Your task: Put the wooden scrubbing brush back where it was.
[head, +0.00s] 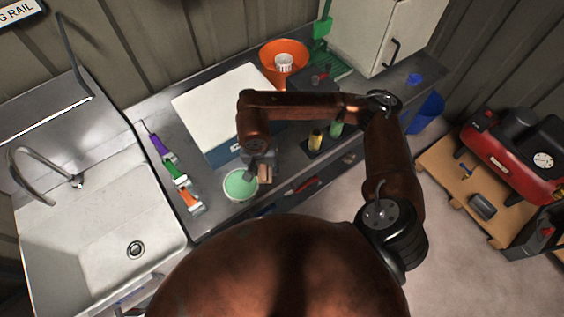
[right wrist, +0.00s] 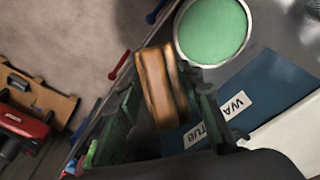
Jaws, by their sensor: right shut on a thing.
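The wooden scrubbing brush (right wrist: 156,84) is a brown block between the fingers of my right gripper (right wrist: 166,108) in the right wrist view. In the head view it is a small brown patch (head: 265,174), just right of a round dish with a green inside (head: 240,186). My right gripper (head: 263,163) is shut on the brush near the bench's front edge. Its arm hides part of the bench behind it. I cannot tell how high the brush is held. My left gripper is not in view.
A white-topped blue tub (head: 212,103) stands behind the dish. Purple, green and orange items (head: 174,170) lie left of it. A sink (head: 90,225) is further left. An orange bowl (head: 284,54) is at the back.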

